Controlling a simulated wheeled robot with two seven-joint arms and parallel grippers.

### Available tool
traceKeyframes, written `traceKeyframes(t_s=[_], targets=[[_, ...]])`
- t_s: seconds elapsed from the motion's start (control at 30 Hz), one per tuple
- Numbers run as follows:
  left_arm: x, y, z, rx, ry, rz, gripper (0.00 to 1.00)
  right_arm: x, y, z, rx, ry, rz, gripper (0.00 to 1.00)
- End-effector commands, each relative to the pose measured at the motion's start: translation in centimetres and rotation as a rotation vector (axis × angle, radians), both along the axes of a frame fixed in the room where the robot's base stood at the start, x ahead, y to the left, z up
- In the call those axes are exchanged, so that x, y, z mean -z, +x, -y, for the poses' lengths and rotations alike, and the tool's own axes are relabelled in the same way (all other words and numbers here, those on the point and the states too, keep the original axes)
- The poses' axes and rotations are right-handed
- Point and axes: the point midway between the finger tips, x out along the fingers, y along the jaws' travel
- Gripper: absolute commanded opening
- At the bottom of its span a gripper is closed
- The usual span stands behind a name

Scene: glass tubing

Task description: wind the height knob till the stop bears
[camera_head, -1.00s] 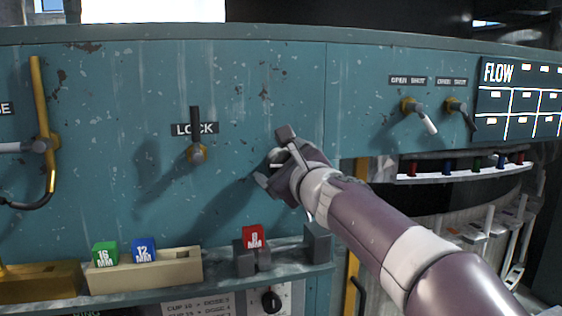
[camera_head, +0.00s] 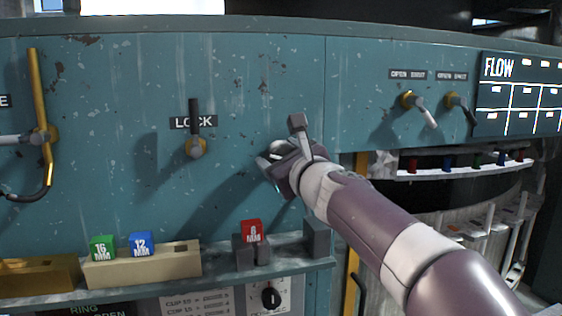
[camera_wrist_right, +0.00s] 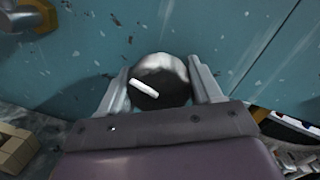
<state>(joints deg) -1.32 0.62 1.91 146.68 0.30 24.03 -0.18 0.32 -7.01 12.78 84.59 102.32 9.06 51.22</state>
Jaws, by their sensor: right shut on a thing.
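The height knob (camera_wrist_right: 160,82) is round and dark, with a white bar across its face, and shows in the right wrist view. My right gripper (camera_wrist_right: 158,68) is shut on it, one finger on each side. In the head view my right gripper (camera_head: 282,146) is at the teal panel, right of the LOCK lever, and mostly hides the knob. A red 8 MM block (camera_head: 251,231) sits between dark grey pieces on the ledge below. A separate grey block (camera_head: 316,238) stands to its right; I cannot tell which piece is the stop. My left gripper is out of view.
The LOCK lever (camera_head: 195,128) points up, left of my gripper. A beige holder (camera_head: 150,268) carries green 16 (camera_head: 103,248) and blue 12 (camera_head: 141,244) blocks. A brass lever (camera_head: 46,120) stands at far left.

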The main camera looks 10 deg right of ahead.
Motion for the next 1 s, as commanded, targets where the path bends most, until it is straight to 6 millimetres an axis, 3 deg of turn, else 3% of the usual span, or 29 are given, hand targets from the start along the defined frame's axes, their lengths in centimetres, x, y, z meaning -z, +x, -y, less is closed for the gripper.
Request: traceKeyframes(t_s=[0.5,1.0], targets=[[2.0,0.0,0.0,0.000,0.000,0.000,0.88,0.2,0.0,-0.1,-0.003,0.361,-0.012,0.34],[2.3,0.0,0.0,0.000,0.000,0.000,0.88,0.0,0.0,-0.1,-0.001,0.468,-0.017,0.34]])
